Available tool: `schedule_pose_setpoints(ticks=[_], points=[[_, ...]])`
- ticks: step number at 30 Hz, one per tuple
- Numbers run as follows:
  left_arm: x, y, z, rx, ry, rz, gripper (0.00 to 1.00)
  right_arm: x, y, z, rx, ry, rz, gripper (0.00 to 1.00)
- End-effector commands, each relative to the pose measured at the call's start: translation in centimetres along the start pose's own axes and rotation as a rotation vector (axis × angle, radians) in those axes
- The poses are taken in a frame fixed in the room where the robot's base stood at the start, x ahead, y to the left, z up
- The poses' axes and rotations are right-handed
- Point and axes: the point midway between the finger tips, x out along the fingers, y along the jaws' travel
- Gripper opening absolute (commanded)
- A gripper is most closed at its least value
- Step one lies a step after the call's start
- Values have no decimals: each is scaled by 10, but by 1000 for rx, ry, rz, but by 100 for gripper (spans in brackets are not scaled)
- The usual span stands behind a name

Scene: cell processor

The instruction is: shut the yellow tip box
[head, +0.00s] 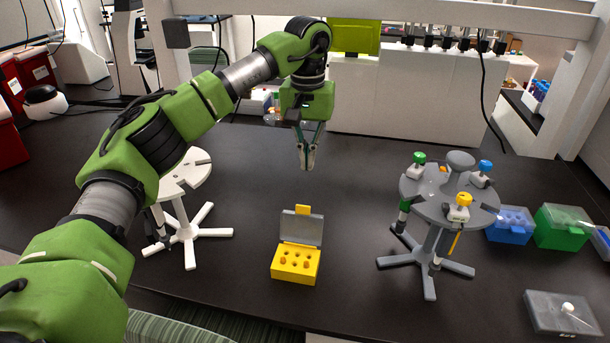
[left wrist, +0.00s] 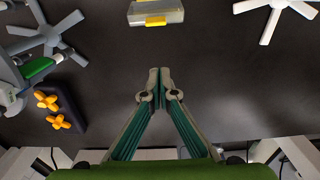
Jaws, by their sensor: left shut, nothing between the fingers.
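The yellow tip box (head: 296,263) stands on the dark bench in the middle of the head view, with several holes in its top. Its grey see-through lid (head: 301,229) stands up open at the back, with a yellow tab (head: 302,210) on its upper edge. In the left wrist view the lid (left wrist: 158,12) and tab (left wrist: 155,21) show at the top edge, partly cut off. My left gripper (head: 307,167) is shut and empty, pointing down, above and behind the box and apart from it. Its closed tips (left wrist: 153,86) show in the left wrist view. My right gripper is not in view.
A grey pipette stand (head: 446,207) with several pipettes is right of the box. A white stand (head: 184,180) is to the left. Blue (head: 508,228) and green (head: 560,232) boxes and a grey box (head: 560,314) are at the right. The bench around the yellow box is clear.

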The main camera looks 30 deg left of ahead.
Motion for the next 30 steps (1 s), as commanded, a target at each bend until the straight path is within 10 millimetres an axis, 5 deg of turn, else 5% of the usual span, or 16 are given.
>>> schedule_pose_setpoints(ticks=[13,30], points=[[90,0,2,0,-6,-2,0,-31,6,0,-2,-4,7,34],[75,0,39,0,-1,1,0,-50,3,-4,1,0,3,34]])
